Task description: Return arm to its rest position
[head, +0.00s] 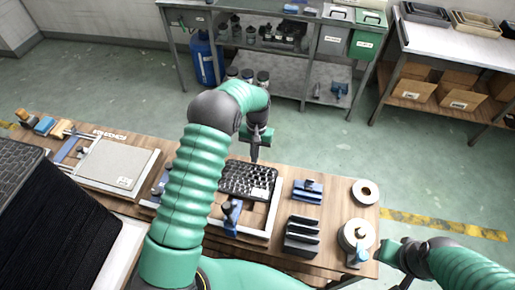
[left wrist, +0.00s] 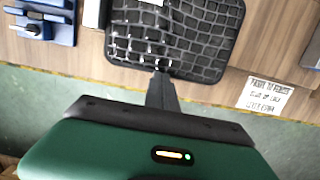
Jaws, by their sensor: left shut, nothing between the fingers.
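My left arm reaches up across the middle of the head view and bends down to the left gripper (head: 255,158). That gripper is shut and empty, at the far edge of a black grid tray panel (head: 238,181). In the left wrist view the closed fingertips (left wrist: 161,75) overlap the near edge of the black panel (left wrist: 205,38); whether they touch it I cannot tell. My right gripper (head: 388,254) is at the lower right by the bench's end, and its finger opening is unclear.
The wooden bench (head: 325,208) holds a grey flat panel (head: 113,163) at left, blue clamps (head: 307,190), black slotted blocks (head: 301,236), a tape roll (head: 365,191) and a round metal spool (head: 355,235). Open green floor (head: 120,90) lies beyond.

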